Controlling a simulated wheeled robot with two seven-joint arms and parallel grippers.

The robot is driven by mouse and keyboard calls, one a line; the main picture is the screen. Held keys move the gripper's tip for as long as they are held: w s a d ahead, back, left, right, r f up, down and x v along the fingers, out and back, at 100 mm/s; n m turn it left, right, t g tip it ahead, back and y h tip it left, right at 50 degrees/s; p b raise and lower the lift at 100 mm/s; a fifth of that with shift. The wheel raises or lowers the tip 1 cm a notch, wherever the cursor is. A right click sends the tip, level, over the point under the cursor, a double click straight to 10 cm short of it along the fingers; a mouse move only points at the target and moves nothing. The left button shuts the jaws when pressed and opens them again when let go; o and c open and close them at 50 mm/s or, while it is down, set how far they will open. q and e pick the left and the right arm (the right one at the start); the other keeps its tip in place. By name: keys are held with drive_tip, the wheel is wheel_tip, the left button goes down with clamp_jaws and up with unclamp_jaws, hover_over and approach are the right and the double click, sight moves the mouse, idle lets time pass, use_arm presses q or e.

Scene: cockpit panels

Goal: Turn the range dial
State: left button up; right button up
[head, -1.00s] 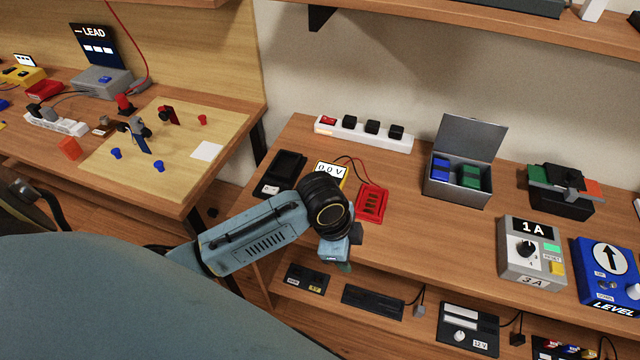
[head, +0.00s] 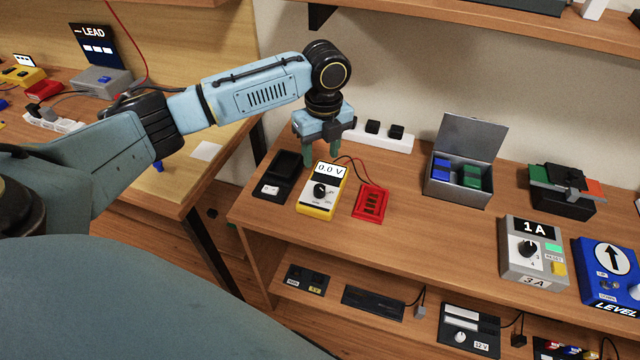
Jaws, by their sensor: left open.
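A yellow and white meter (head: 312,207) lies on the right-hand table, with a screen reading 0.0 V and a black dial (head: 320,190) on its face. A grey box (head: 518,262) marked 1A and 3A stands further right and also has a black knob (head: 527,248). My left gripper (head: 321,155) points down just behind and above the meter's screen. Its fingers are open with nothing between them, and they look apart from the dial. My right gripper is not in view.
A black tray (head: 281,172) lies left of the meter, and a red block (head: 370,203) with leads lies right of it. A white power strip (head: 395,141) is behind. An open metal box (head: 458,192) stands further right. Bare wood is in front.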

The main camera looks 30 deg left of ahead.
sight(320, 188)
use_arm(q)
wheel_tip(320, 188, down, 10)
drive_tip(key=shift+s+f+b, duration=0.15)
drive_tip(key=shift+f+b, duration=0.1)
drive_tip(key=shift+b, duration=0.45)
